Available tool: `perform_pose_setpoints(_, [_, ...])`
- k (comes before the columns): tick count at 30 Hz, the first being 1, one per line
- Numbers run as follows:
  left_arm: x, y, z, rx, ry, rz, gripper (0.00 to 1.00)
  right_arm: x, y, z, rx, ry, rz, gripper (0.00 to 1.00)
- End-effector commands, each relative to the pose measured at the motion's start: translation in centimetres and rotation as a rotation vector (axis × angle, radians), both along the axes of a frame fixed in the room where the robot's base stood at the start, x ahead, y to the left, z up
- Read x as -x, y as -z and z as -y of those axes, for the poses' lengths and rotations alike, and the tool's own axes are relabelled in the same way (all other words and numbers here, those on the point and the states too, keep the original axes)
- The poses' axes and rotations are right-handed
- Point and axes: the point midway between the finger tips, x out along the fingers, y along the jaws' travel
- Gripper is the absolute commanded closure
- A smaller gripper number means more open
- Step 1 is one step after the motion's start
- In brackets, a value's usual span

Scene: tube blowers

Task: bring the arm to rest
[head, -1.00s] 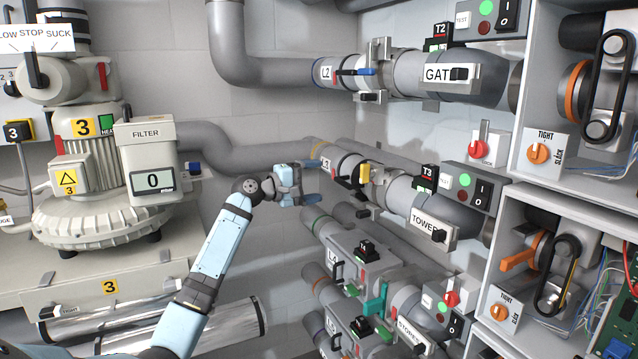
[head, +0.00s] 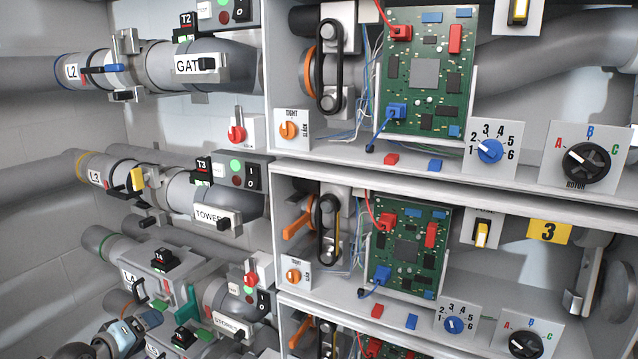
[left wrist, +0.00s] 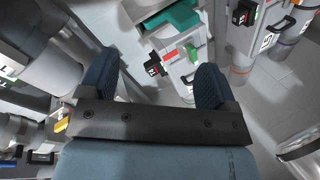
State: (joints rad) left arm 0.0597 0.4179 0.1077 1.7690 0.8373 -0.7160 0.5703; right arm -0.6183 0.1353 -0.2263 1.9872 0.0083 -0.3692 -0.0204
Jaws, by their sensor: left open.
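My left gripper (head: 128,334) is at the lower left of the head view, in front of the lower pipes and below the L4 label plate (head: 132,281). In the left wrist view its two dark blue fingers stand wide apart, and the left gripper (left wrist: 157,80) is open with nothing between the fingertips. Little of my left arm shows in the head view. My right gripper is not in view.
The L3 pipe (head: 88,168) and L2 pipe (head: 80,70) run above the gripper. A shelf cabinet (head: 300,170) with circuit boards (head: 430,75) and dials (head: 490,151) fills the right.

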Motion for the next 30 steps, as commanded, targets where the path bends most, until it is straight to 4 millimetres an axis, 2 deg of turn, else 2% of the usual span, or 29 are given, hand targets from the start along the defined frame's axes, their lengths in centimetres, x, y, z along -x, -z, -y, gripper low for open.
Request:
perform_pose_setpoints(1, [2.1, 3.3, 2.0, -0.068, 0.024, -0.021, 0.17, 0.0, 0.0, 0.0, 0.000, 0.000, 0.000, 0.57])
perform_pose_setpoints(3, [4.9, 7.2, 4.6, -0.182, 0.063, -0.034, 0.17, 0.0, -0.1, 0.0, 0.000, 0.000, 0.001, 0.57])
perform_pose_setpoints(5, [7.6, 10.1, 6.9, -0.279, 0.103, -0.040, 0.17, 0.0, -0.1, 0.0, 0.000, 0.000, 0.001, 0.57])
perform_pose_setpoints(6, [9.6, 11.9, 8.5, -0.341, 0.131, -0.042, 0.17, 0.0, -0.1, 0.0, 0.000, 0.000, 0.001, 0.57])
perform_pose_setpoints(9, [14.9, 15.6, 12.6, -0.496, 0.214, -0.036, 0.17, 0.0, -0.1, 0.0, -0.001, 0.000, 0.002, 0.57])
perform_pose_setpoints(12, [20.3, 18.0, 16.5, -0.636, 0.299, -0.019, 0.17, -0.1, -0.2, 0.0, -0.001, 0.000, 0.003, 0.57])
perform_pose_setpoints(15, [24.8, 19.3, 19.7, -0.748, 0.372, 0.006, 0.17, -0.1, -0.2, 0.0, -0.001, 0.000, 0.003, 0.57])
perform_pose_setpoints(19, [28.5, 19.7, 22.5, -0.846, 0.436, 0.037, 0.17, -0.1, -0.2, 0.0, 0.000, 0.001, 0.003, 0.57])
perform_pose_setpoints(23, [30.0, 19.7, 23.5, -0.887, 0.461, 0.053, 0.17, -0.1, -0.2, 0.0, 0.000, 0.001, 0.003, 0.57])
perform_pose_setpoints(30, [30.0, 19.7, 23.6, -0.892, 0.463, 0.054, 0.17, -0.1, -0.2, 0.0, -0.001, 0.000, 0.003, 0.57])
